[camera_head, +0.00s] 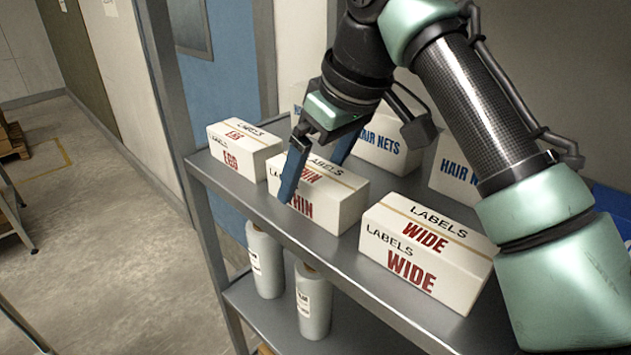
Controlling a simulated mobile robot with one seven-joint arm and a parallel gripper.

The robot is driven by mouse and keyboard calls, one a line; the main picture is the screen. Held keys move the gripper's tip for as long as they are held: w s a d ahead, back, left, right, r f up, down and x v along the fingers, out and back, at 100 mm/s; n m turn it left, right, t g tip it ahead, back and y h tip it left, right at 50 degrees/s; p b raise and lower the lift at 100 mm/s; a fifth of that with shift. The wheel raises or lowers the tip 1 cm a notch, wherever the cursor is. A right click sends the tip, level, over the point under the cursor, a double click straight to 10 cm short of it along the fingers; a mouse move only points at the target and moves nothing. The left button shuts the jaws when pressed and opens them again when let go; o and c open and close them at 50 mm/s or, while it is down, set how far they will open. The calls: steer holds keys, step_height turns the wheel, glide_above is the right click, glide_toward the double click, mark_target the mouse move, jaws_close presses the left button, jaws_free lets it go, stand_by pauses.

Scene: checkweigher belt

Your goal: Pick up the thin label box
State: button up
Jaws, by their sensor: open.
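The thin label box (345,202) is white with red THIN lettering and stands on the grey metal shelf (300,238), between two other label boxes. My gripper (308,178) is open, its blue fingers pointing down at the thin box. One finger shows in front of the box's front face and the other is toward its back side. Whether either finger touches the box I cannot tell. The gripper hides part of the box's top and its lettering.
Hair net boxes (385,148) stand behind. White rolls (265,260) are on the lower shelf (262,312).

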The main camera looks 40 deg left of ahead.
steer(key=shift+f, duration=0.25)
stand_by(0.6)
jaws_close()
stand_by(0.4)
